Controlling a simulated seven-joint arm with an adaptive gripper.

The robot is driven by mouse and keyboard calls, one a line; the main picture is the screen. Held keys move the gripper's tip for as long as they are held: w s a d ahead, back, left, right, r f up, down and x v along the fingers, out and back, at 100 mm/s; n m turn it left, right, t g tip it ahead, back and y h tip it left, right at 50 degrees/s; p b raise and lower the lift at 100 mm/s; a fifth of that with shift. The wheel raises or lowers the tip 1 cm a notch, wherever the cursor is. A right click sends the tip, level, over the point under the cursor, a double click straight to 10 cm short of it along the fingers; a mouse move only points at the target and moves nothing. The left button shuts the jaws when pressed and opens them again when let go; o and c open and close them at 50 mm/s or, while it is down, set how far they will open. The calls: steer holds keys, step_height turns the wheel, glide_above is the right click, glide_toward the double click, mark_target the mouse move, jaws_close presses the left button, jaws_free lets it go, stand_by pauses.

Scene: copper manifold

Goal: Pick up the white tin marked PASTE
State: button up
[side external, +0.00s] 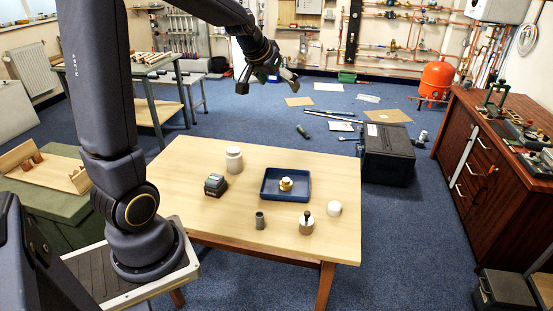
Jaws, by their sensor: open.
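No PASTE marking is readable at this size, so I cannot tell for sure which item is the tin. A short white cylinder (334,208) stands upright at the right of the wooden table. A pale jar (234,160) with a narrower top stands at the back left.
A blue tray (264,192) holds a brass fitting (286,184). A dark green-grey block stack (215,185) and a grey metal cylinder (260,220) also stand on the wooden table (190,160). The table's right and back right are clear. A black case (388,150) stands on the floor beyond.

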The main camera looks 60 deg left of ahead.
steer(key=s+a+f+n+g, duration=0.2)
steer(key=a+f+n, duration=0.1)
steer(key=a+f, duration=0.85)
steer(key=n+g, duration=0.2)
glide_toward(232, 150)
steer(key=x, duration=0.7)
steer(key=shift+w+a+f, duration=0.1)
steer(key=shift+w+f, duration=0.1)
steer(key=shift+f, duration=0.1)
steer(key=shift+d+x, duration=0.2)
steer(key=shift+x, duration=2.85)
steer(key=shift+s+f, duration=0.1)
steer(key=shift+c, duration=0.4)
steer(key=c, duration=1.3)
steer(key=shift+c, duration=0.7)
